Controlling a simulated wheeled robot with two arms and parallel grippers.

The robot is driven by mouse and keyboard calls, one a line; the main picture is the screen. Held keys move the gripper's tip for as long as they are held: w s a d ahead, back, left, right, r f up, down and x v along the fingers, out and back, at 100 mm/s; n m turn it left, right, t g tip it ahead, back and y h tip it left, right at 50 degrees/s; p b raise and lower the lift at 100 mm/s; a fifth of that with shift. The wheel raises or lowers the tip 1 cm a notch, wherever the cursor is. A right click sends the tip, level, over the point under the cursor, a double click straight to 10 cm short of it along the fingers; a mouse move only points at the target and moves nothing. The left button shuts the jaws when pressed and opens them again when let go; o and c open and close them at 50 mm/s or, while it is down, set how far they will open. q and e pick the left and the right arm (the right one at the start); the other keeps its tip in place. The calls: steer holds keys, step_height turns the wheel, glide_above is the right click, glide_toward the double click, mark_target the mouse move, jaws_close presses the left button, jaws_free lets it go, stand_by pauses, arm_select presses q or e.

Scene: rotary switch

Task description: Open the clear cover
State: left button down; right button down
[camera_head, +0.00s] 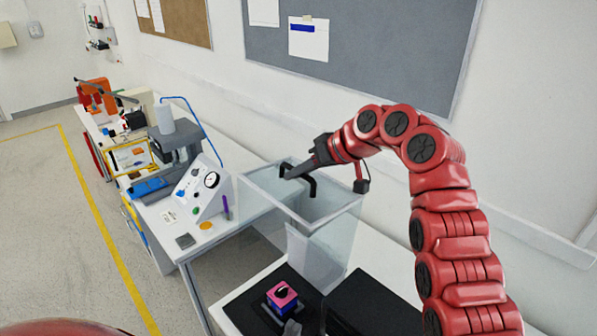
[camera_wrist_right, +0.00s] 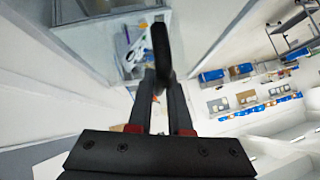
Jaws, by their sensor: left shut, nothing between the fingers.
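The clear cover (camera_head: 322,240) is a see-through box, raised and tilted up behind the rotary switch. Its black handle (camera_head: 312,188) is at the top and also shows in the right wrist view (camera_wrist_right: 160,45). My right gripper (camera_head: 291,175) reaches the handle from the right. In the wrist view its fingers (camera_wrist_right: 158,82) are closed around the handle. The rotary switch (camera_head: 282,294), a pink-topped blue block with a black knob, sits uncovered on a black base (camera_head: 245,308).
A gauge panel (camera_head: 205,190) and other devices stand on the bench to the left. A black block (camera_head: 370,305) lies right of the switch. The wall with a grey board (camera_head: 365,50) is close behind the cover. Floor at the left is free.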

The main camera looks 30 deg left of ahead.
steer(key=c, duration=1.1)
jaws_free()
steer(key=shift+f, duration=0.2)
steer(key=shift+c, duration=0.2)
steer(key=shift+w, duration=0.15)
steer(key=shift+r, duration=0.1)
steer(key=shift+d+r, duration=0.1)
steer(key=shift+d, duration=0.1)
steer(key=b+v, duration=0.2)
steer(key=v, duration=1.5)
steer(key=shift+a, duration=0.1)
